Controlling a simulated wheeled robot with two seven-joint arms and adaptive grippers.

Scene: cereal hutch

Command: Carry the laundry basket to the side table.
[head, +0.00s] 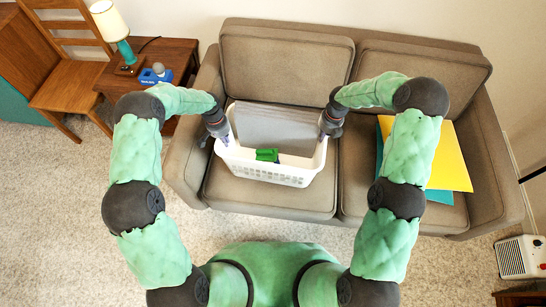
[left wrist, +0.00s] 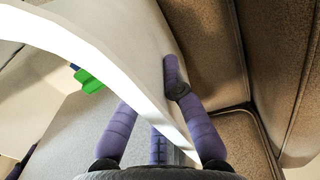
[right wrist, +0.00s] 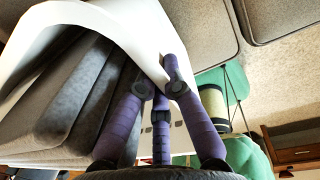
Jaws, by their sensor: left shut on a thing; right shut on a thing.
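The white laundry basket (head: 262,172) is at the left seat of the sofa, upright; I cannot tell whether it rests on the cushion or hangs just above it. My right gripper (head: 326,134) is shut on the right rim, also seen in the right wrist view (right wrist: 158,88). The brown side table (head: 180,54) stands left of the sofa.
A lamp (head: 118,35) and a blue box (head: 154,77) with a grey top take up part of the side table. The sofa's left arm (head: 190,125) lies between basket and table. Carpet in front is clear.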

